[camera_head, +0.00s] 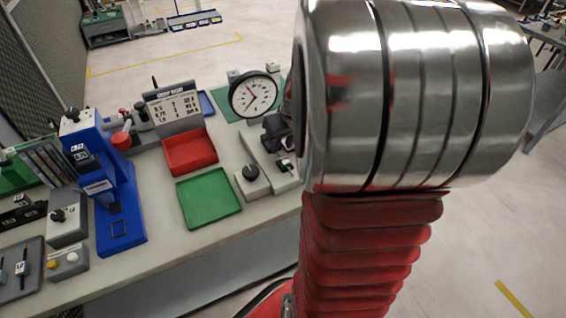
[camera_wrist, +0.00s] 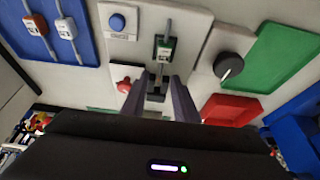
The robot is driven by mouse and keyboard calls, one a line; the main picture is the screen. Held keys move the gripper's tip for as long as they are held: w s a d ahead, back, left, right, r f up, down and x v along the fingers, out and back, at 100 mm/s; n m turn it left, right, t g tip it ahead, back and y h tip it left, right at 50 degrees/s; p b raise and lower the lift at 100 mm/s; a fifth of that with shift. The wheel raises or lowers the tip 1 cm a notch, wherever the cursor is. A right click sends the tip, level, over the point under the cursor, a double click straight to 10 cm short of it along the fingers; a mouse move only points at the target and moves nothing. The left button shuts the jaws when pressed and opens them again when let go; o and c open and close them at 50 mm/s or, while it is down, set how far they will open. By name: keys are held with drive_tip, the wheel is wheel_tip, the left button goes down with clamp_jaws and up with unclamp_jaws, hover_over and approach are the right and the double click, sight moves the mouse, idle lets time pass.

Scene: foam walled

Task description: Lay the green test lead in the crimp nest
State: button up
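The green test lead (camera_wrist: 165,50) has a pale body with a green band and a thin grey wire or rod at each end. It lies along the light grey fixture plate (camera_wrist: 190,28), over what looks like the crimp nest; the exact seating is not clear. My gripper (camera_wrist: 158,80) is open, with its dark fingers apart on both sides of the lead's near end and a dark block between them. In the head view my gripper (camera_head: 278,132) is partly hidden by my arm, above the fixture plate (camera_head: 283,176).
A black knob (camera_wrist: 228,66) stands right of the lead, a red knob (camera_wrist: 124,85) and blue button (camera_wrist: 117,22) left. A green tray (camera_head: 208,197), red tray (camera_head: 190,152), dial gauge (camera_head: 254,95) and blue press (camera_head: 112,190) share the bench.

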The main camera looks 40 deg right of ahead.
sight(279, 154)
drive_tip(key=shift+x, duration=2.2)
drive_tip(key=shift+s, duration=0.15)
drive_tip(key=shift+c, duration=0.3)
clamp_jaws()
